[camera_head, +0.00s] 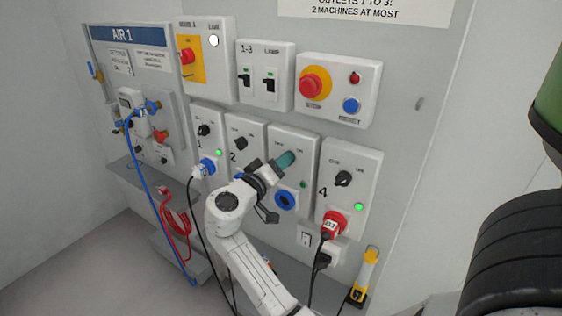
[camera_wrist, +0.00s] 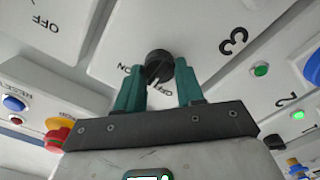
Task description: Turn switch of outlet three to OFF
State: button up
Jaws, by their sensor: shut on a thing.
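The outlet three panel (camera_head: 293,141) sits between panels 2 and 4, with a blue socket (camera_head: 285,200) below its switch. My gripper (camera_head: 286,160) is at the switch, its green fingers covering it in the head view. In the wrist view, the round black switch knob (camera_wrist: 158,62) lies between the two green fingertips of my gripper (camera_wrist: 159,82), which is shut on it. The printed 3 (camera_wrist: 233,41) and an ON mark (camera_wrist: 128,67) show beside it. The knob's pointer direction is not clear. A small dim green lamp (camera_head: 303,184) is on the panel.
Panel 4 (camera_head: 345,180) with a lit green lamp and a red plug (camera_head: 333,224) stands close on the right. Panel 2 (camera_head: 244,145) is on the left. A red stop button (camera_head: 312,86) and blue reset button (camera_head: 351,105) sit above. Cables hang below.

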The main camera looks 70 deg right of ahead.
jog(key=shift+w+n+p, duration=0.1)
jog(key=shift+n+p, duration=2.05)
jog(key=shift+n, duration=2.15)
jog(key=shift+f, duration=0.15)
jog(key=o, duration=1)
jog(key=shift+o, duration=0.2)
jog(key=b+v, duration=0.2)
jog(key=v, duration=0.9)
jog(key=shift+b, duration=0.4)
jog(key=shift+f, duration=0.15)
